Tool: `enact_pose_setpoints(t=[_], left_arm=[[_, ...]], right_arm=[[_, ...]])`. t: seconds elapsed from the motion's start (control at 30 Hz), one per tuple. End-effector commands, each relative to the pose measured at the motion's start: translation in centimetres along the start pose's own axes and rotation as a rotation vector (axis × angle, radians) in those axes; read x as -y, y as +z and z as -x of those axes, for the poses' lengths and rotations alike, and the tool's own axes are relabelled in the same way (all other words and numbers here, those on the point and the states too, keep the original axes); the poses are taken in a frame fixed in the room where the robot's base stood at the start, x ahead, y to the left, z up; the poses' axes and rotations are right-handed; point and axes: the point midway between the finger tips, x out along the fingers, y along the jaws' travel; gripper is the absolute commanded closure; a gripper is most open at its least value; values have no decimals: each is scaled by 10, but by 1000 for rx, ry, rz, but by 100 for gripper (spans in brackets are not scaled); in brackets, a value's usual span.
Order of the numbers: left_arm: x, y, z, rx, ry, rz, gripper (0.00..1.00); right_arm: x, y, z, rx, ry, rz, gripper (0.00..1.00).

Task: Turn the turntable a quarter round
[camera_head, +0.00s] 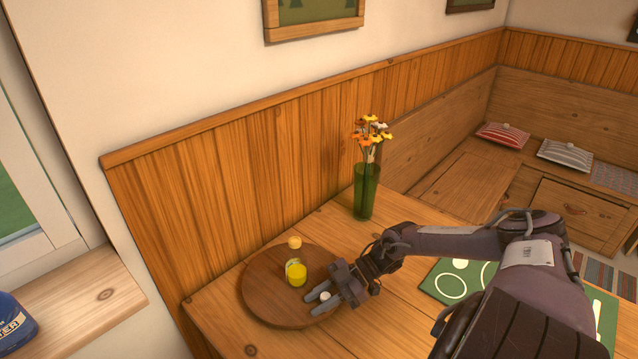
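The turntable (263,293) is a round brown wooden disc on the table near the wood-panelled wall. A yellow cup-like item (297,279) stands near its middle, with a pale greenish item partly hidden behind it. A small white round thing (325,295) shows between the fingers. I cannot tell if they touch it. My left gripper is not in view.
A green glass vase (366,194) with flowers stands behind my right arm. A green mat (457,283) with white rings lies to the right, partly hidden by my arm. The wooden table (225,335) is bare in front of the turntable. The panelled wall (240,160) stands close behind.

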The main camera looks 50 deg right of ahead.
Motion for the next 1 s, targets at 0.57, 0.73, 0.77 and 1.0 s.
enact_pose_setpoints(t=[0.57, 0.73, 0.77, 1.0], left_arm=[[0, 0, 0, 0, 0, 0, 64], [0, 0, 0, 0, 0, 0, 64], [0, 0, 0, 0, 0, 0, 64], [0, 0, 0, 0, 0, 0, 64]], right_arm=[[0, 1, 22, 3, 0, -3, 58], [0, 1, 52, 3, 0, -2, 58], [0, 1, 57, 3, 0, -2, 58], [0, 0, 77, 0, -1, -1, 58]])
